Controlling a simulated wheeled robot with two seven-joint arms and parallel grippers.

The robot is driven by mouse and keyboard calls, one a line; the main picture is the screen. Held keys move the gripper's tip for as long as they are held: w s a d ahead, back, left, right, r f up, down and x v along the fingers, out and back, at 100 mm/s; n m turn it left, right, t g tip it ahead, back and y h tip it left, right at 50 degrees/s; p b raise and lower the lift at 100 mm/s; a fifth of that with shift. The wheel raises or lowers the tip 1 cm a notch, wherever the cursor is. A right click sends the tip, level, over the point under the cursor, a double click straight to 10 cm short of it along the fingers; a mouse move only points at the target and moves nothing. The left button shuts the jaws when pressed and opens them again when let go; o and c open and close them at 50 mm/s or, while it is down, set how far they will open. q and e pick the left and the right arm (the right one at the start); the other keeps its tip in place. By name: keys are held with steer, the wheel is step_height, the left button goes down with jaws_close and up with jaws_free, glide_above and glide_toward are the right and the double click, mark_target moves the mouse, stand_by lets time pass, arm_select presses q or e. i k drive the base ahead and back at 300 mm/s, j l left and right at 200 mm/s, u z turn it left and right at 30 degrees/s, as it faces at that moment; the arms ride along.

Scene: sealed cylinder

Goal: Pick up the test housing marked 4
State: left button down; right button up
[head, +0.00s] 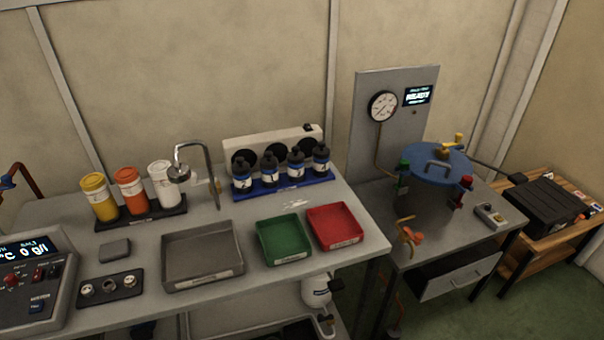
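I cannot make out a housing marked 4; any small markings are too small to read. A black holder (110,289) at the front left of the bench carries several small round metal pieces, and I cannot tell whether one is a test housing. A small grey block (115,250) lies just behind it. Neither of my grippers is in view.
The bench holds a grey tray (203,256), a green tray (283,240), a red tray (335,227), a curved tap, coloured jars and a blue rack of dark bottles. A control box (35,280) stands left. A blue-lidded vessel (437,165) stands right, near a wooden side table (537,228).

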mark_target(321, 153)
steer(key=i+l, duration=0.15)
steer(key=l, duration=0.25)
steer(key=i+l, duration=0.15)
steer(key=l, duration=0.2)
steer(key=i+l, duration=0.1)
steer(key=l, duration=0.3)
steer(key=i+l, duration=0.15)
steer(key=l, duration=0.2)
steer(key=i+l, duration=0.15)
steer(key=l, duration=0.25)
steer(key=i+l, duration=0.15)
steer(key=l, duration=0.2)
